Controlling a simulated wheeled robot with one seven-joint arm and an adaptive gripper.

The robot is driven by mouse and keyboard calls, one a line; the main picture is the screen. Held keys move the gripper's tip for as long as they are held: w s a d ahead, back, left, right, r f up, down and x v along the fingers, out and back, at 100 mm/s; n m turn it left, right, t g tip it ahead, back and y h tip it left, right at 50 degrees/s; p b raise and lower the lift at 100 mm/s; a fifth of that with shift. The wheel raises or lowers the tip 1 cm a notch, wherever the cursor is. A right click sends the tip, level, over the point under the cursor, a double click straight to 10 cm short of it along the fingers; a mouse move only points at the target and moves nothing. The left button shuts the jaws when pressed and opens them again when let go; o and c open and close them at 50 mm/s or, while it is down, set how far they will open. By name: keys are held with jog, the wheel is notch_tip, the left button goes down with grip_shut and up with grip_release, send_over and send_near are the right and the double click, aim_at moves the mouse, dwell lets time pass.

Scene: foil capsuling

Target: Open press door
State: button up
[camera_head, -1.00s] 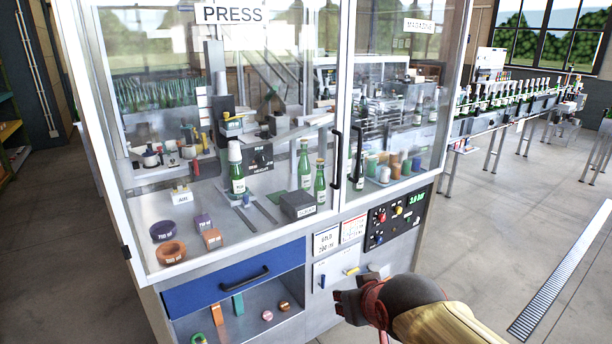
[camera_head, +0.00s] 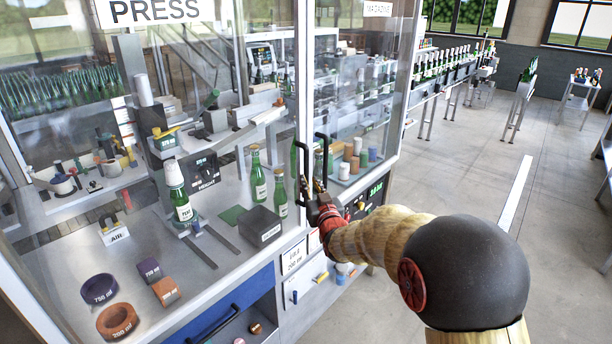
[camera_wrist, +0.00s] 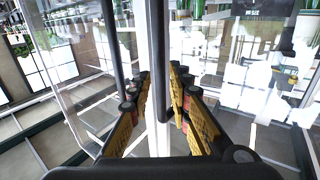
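The press door (camera_head: 215,90) is a clear glass panel with a white frame, under the PRESS sign. It is closed. Its black vertical bar handle (camera_head: 297,160) is at its right edge, beside the handle of the magazine door (camera_head: 320,148). My gripper (camera_head: 315,188) is at the lower part of these handles. In the wrist view my gripper (camera_wrist: 160,82) is open, and one black bar runs between its two fingers, with a small gap showing. A second black bar (camera_wrist: 110,40) stands just outside the left finger. Contact with the bar cannot be made out.
Behind the glass stand green bottles (camera_head: 257,178), a grey block (camera_head: 262,226) and coloured rings (camera_head: 118,321). A blue drawer (camera_head: 255,290) and control panel (camera_head: 368,205) are below. The floor (camera_head: 470,170) to the right is clear; a bottle conveyor is behind.

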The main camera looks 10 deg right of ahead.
aim_at(307, 177)
jog(key=shift+w+a, duration=0.1)
jog(key=shift+w, duration=2.55)
jog(key=shift+c, duration=1.1)
grip_shut()
